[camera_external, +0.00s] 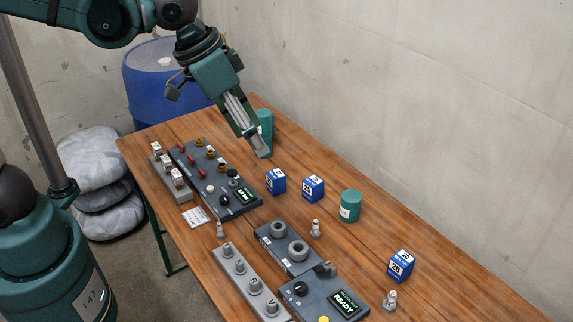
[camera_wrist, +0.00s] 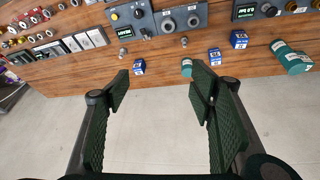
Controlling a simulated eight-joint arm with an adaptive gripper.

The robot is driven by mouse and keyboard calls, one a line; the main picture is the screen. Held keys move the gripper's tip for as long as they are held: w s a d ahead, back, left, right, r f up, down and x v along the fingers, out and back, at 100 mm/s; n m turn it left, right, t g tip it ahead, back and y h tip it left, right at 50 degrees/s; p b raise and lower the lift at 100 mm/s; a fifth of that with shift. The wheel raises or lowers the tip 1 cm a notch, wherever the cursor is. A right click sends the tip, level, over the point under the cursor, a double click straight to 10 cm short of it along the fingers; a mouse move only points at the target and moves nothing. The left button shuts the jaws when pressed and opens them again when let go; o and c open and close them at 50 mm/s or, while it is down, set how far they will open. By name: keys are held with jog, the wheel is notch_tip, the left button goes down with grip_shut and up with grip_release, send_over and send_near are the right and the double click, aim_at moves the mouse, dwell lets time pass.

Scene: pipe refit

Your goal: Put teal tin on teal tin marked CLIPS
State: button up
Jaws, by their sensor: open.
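A single teal tin (camera_external: 350,205) with a pale label stands upright on the table's wall side, right of two blue boxes. It shows small in the wrist view (camera_wrist: 187,68), near my right fingertip. More teal (camera_external: 265,120) stands further left in the external view, partly hidden behind my gripper. In the wrist view this looks like two teal tins, one on the other (camera_wrist: 293,58), at the right edge. I cannot read CLIPS on any label. My gripper (camera_wrist: 160,88) is open and empty, its fingers (camera_external: 259,150) above the table in front of the stacked tins.
Blue boxes (camera_external: 275,181), (camera_external: 313,188) and (camera_external: 401,265) stand along the wall side of the wooden table. Grey panels with knobs and displays (camera_external: 240,195) fill the other side. A small metal fitting (camera_external: 315,228) stands between. Bare wood surrounds the single tin.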

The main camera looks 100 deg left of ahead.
jog(key=s+d+f+m+t, duration=0.1)
jog(key=s+d+m, duration=0.2)
jog(key=d, duration=0.7)
jog(key=s+d+f+m+t+h, duration=0.1)
jog(key=s+d+m+t, duration=0.1)
jog(key=s+d, duration=0.6)
jog(key=shift+s+d+f+m+h, duration=0.35)
jog(key=shift+d+m, duration=0.25)
jog(key=shift+d, duration=0.5)
